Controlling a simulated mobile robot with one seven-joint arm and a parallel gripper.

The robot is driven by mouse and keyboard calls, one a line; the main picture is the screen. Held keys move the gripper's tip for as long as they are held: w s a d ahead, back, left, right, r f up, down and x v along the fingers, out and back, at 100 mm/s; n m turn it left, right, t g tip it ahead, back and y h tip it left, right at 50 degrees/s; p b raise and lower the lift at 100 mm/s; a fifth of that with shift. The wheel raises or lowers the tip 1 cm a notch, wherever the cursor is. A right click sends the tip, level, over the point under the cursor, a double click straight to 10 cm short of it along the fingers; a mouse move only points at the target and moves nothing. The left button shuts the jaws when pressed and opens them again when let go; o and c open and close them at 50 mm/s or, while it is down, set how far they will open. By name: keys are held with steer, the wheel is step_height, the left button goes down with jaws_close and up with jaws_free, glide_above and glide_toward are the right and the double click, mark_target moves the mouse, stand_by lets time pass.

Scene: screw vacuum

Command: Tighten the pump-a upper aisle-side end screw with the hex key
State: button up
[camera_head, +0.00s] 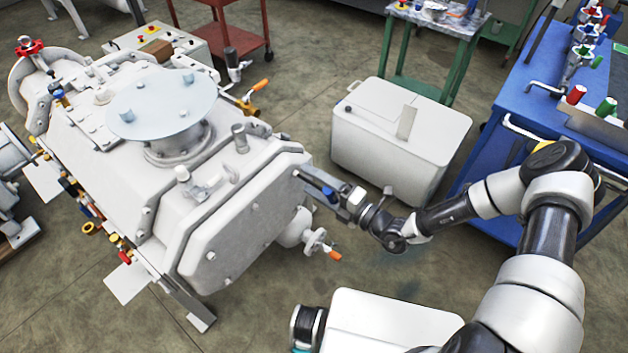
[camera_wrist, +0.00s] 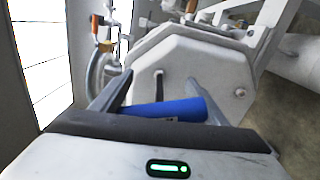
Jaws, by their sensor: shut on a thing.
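The pump (camera_head: 110,130) is a large pale grey machine with an octagonal end plate (camera_head: 250,225) facing the aisle; the plate also fills the middle of the wrist view (camera_wrist: 190,55). My gripper (camera_head: 320,184) is at the plate's upper right edge, shut on the blue handle of the hex key (camera_head: 331,195). In the wrist view the handle (camera_wrist: 165,109) lies across between the fingers (camera_wrist: 160,95), and a dark shaft reaches up toward the plate. I cannot tell whether its tip sits in a screw. A screw (camera_wrist: 240,92) shows at the plate's right, clear of the key.
A valve with an orange handle (camera_head: 318,243) sticks out just below my gripper. A white cabinet (camera_head: 400,135) stands behind it. A blue bench (camera_head: 515,110) with tools is at the right.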

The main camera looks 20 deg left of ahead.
mark_target(336, 197)
steer(key=shift+r, duration=0.15)
stand_by(0.4)
steer(key=shift+p+v, duration=0.4)
steer(key=shift+v, duration=2.05)
